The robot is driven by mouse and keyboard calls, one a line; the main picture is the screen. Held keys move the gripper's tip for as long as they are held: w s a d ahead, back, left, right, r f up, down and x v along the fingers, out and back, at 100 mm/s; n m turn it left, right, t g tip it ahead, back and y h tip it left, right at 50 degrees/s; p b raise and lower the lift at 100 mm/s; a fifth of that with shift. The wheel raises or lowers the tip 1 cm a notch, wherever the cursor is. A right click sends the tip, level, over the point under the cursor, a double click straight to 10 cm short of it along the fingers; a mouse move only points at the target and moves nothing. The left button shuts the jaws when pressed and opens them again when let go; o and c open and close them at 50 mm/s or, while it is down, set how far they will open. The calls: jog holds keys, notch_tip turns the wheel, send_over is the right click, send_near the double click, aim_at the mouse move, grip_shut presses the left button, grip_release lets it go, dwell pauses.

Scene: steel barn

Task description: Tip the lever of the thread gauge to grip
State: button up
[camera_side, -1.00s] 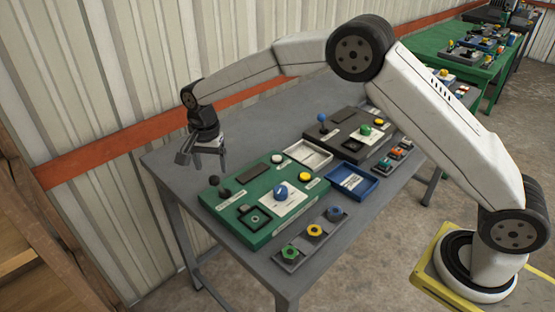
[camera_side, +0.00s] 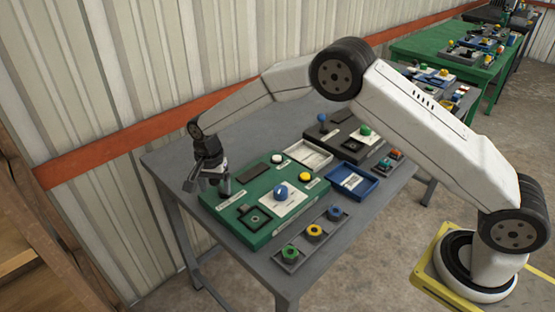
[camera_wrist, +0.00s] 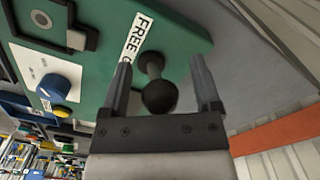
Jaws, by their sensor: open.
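The thread gauge is a green panel box (camera_side: 247,232) on the grey table; it fills much of the wrist view (camera_wrist: 185,30). Its lever is a short dark stem with a dark ball knob (camera_wrist: 160,96), beside a white label (camera_wrist: 137,38) that reads "FREE" and is then partly hidden. My gripper (camera_side: 208,185) is down at the panel's far left corner. In the wrist view my gripper (camera_wrist: 160,85) is open, with one finger on each side of the lever knob. Whether a finger touches the knob I cannot tell.
The panel also carries a blue knob (camera_side: 281,192), a yellow button (camera_side: 306,177) and a black square frame (camera_side: 255,217). A tray of coloured nuts (camera_side: 289,254) lies in front. A blue tray (camera_side: 352,181) and a dark panel (camera_side: 322,137) stand to the right. The corrugated wall (camera_side: 90,110) is close behind.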

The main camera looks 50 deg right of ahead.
jog(key=shift+f, duration=0.25)
grip_shut()
dwell(1.4)
